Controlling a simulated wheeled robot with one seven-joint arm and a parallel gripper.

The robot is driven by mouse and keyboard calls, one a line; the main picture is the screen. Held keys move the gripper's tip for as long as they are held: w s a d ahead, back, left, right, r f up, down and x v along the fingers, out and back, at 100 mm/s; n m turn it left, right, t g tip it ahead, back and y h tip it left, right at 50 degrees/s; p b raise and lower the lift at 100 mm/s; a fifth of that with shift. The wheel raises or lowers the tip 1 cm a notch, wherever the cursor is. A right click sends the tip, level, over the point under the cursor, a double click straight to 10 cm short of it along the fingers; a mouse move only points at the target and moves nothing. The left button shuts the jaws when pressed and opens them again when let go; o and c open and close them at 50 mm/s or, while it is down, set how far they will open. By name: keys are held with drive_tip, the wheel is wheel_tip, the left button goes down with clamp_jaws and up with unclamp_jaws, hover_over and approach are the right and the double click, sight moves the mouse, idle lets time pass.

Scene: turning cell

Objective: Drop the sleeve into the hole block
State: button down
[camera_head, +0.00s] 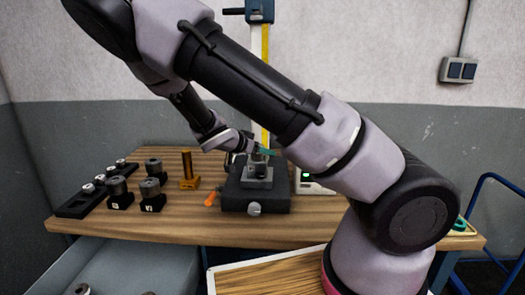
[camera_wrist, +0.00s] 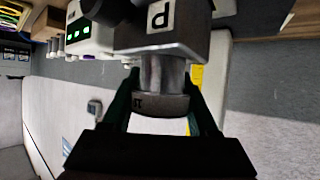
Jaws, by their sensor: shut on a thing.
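My gripper (camera_wrist: 162,108) is shut on the sleeve (camera_wrist: 160,102), a grey metal cylinder with a wider collar marked with letters, held between the dark green fingers. The sleeve's narrower part points toward a grey block (camera_wrist: 165,40) with a white label bearing a letter, which looks like the hole block. Its end meets or overlaps the block's edge in the wrist view; I cannot tell whether it is in the hole. In the head view the block (camera_head: 257,180) sits on a dark base, with my gripper (camera_head: 262,153) just above it. The hole itself is hidden.
Several dark cylinders on labelled blocks (camera_head: 152,194) and a black rack (camera_head: 82,203) stand at left. A brass-coloured post (camera_head: 188,168) is left of the dark base (camera_head: 238,198). A white device with a green display (camera_head: 308,184) is close at right. The front tabletop is clear.

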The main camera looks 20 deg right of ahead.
drive_tip(key=shift+f, duration=0.9)
idle(0.4)
drive_tip(key=shift+s+f, duration=0.1)
drive_tip(key=shift+f, duration=0.2)
drive_tip(key=shift+c, duration=0.4)
unclamp_jaws()
drive_tip(key=shift+a, duration=0.1)
drive_tip(key=shift+a, duration=0.15)
drive_tip(key=v, duration=1)
drive_tip(key=shift+r, duration=0.25)
drive_tip(key=shift+s, duration=0.15)
